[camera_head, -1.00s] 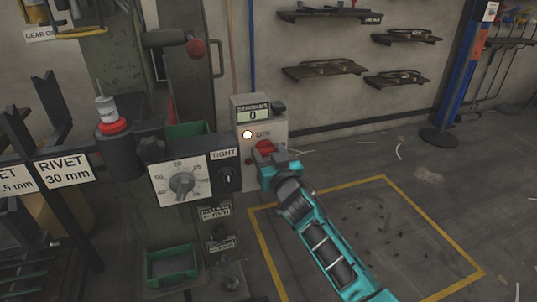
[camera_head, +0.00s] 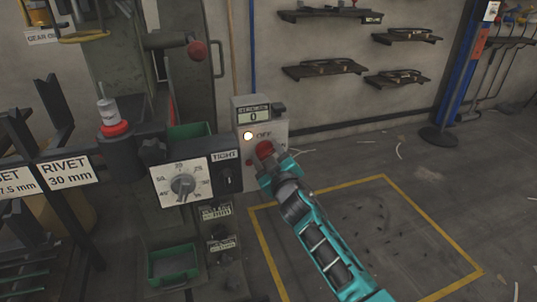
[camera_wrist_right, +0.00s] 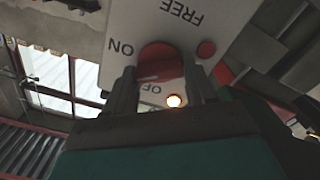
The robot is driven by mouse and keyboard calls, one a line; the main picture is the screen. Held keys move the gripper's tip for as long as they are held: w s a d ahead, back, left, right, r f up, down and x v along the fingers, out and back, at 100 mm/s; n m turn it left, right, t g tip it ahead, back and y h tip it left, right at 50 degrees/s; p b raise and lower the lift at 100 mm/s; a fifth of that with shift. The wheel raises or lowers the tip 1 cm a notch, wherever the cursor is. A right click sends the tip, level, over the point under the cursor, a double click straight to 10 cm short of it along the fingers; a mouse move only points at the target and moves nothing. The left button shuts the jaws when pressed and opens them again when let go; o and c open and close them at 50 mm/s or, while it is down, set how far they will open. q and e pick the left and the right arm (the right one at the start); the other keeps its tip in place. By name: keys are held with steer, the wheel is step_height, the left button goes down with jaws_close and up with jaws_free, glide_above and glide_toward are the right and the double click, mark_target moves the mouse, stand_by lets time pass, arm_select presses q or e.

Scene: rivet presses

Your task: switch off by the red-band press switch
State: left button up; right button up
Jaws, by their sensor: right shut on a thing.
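The press switch is a round red knob (camera_head: 264,149) on the front of a light grey control box (camera_head: 281,133). My right gripper (camera_head: 267,164) is at the knob. Its fingers (camera_wrist_right: 160,84) are shut on the knob, one on each side. I cannot tell exactly which word the knob points to. A lamp (camera_head: 248,135) beside the word OFF is lit. The press has a red band (camera_head: 115,129) on its column at left. My left gripper is not in view.
A counter (camera_head: 254,116) on top of the box reads 0. A dial panel (camera_head: 182,186) marked TIGHT stands left of it, with a green bin (camera_head: 173,264) below. Rivet-labelled racks (camera_head: 66,172) are at the left.

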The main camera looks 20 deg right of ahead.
steer(key=n, duration=0.5)
steer(key=shift+a+n, duration=0.1)
steer(key=shift+n, duration=0.2)
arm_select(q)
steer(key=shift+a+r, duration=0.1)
arm_select(e)
steer(key=n, duration=0.5)
steer(key=shift+f+n, duration=0.15)
steer(key=shift+n, duration=0.15)
steer(key=o, duration=1)
steer(key=shift+o, duration=0.2)
steer(key=shift+s, duration=0.15)
steer(key=shift+s+p, duration=0.35)
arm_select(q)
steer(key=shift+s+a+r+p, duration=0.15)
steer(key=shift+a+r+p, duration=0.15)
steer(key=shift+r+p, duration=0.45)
arm_select(e)
steer(key=s, duration=1.2)
steer(key=shift+d, duration=0.25)
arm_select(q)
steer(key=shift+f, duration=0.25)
